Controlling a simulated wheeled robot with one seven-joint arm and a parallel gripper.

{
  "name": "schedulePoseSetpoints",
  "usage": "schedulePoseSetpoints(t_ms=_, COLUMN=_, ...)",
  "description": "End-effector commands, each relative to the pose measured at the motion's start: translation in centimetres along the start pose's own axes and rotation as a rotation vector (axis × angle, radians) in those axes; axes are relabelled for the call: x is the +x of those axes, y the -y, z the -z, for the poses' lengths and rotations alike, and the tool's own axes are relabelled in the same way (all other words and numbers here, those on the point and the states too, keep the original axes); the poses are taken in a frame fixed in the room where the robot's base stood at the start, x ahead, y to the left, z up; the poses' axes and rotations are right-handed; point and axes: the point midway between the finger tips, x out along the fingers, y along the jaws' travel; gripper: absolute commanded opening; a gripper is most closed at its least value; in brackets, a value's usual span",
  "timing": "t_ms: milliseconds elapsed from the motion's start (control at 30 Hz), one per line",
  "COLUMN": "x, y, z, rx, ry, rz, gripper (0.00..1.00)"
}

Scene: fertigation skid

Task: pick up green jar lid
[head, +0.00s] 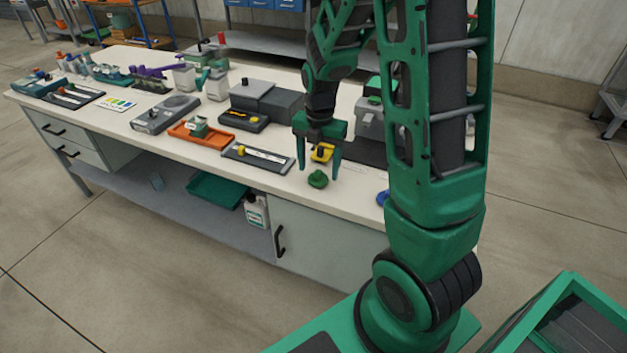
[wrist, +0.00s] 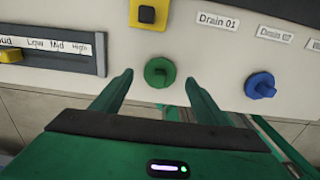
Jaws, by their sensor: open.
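The green jar lid (head: 318,179) lies on the bench top near its front edge, in front of a small yellow block (head: 321,152). In the wrist view the green lid (wrist: 160,73) is round with a raised knob, centred just ahead of the fingertips. My gripper (head: 319,168) is open and points down close above the lid, one finger to each side of it in the picture. In the wrist view my gripper (wrist: 159,85) shows its two fingers apart with nothing held between them.
A blue knobbed piece (wrist: 260,86) lies to the right of the lid, below a "Drain 07" label. A slider panel (head: 257,158) lies to the left. The bench edge is close to the lid.

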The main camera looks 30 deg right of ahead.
Motion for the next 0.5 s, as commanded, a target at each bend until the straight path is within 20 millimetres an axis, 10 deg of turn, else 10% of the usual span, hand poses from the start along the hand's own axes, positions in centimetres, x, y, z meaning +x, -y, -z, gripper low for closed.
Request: schedulePoseSetpoints(t_ms=500, x=2.6, y=0.0, z=0.1, rx=0.0, ry=0.0, rz=-0.001, gripper=0.6)
